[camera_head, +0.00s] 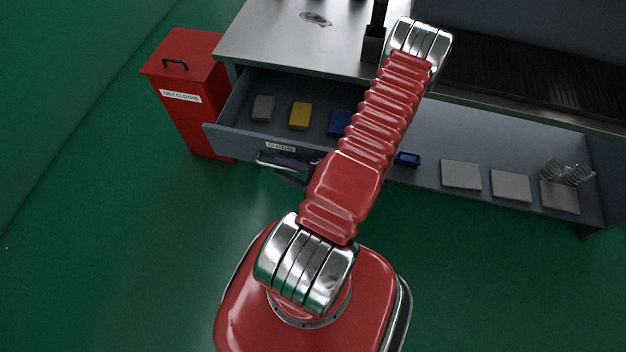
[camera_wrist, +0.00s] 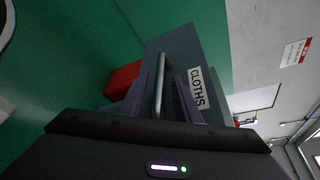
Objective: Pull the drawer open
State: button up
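The grey drawer (camera_head: 240,140) marked CLOTHS stands pulled out from the bench, and its inside shows from above. It holds a grey cloth (camera_head: 263,108), a yellow cloth (camera_head: 299,116) and a blue cloth (camera_head: 340,122). Its metal bar handle (camera_head: 272,164) is on the front; the handle (camera_wrist: 160,85) also shows in the wrist view, beside the label. My gripper (camera_head: 291,172) is at the handle, with its dark fingers on either side of the bar. The fingers look apart; whether they touch the bar is unclear. My arm hides the drawer's right part.
A red bin (camera_head: 196,118) labelled for oily cloths stands just left of the drawer. The steel bench top (camera_head: 290,45) is behind. Grey blocks (camera_head: 461,174) and coiled springs (camera_head: 568,172) lie on a shelf at right. The green floor in front is clear.

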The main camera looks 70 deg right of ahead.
jog(key=v, duration=1.1)
jog(key=shift+s, duration=0.35)
dwell(0.8)
